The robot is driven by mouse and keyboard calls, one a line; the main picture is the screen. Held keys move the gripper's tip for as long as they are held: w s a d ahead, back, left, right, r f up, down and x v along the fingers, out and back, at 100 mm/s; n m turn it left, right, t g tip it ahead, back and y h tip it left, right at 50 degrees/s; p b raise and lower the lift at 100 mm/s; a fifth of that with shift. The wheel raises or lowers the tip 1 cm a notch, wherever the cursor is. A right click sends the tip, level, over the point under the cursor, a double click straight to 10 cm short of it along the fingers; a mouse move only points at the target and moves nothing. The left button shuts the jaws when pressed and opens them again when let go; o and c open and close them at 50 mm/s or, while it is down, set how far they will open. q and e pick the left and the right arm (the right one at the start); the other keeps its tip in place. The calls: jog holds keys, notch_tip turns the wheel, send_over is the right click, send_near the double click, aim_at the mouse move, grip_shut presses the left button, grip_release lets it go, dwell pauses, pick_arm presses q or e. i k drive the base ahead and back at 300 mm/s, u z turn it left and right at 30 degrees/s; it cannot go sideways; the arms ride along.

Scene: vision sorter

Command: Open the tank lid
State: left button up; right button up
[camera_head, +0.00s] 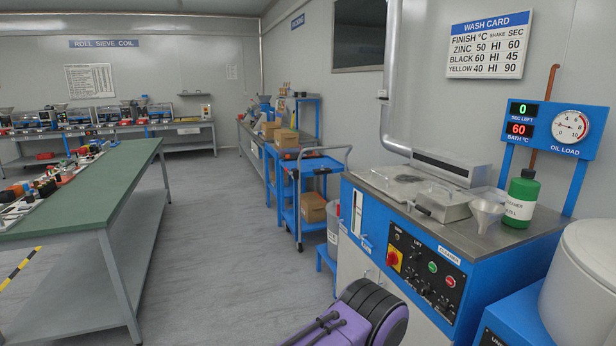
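The blue cleaner machine (428,262) stands at the right with a steel top. Neither of my grippers is in view.
A funnel (487,213) and a green bottle (521,199) stand right of the lid. A steel vent box (437,169) is behind it. Buttons and knobs fill the front panel (424,270). A blue cart (313,195) and a green table (90,190) stand left, with open floor between.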

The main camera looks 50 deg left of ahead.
aim_at(402, 183)
jog(key=u, duration=2.05)
jog(key=i, duration=2.3)
jog(key=z, duration=1.15)
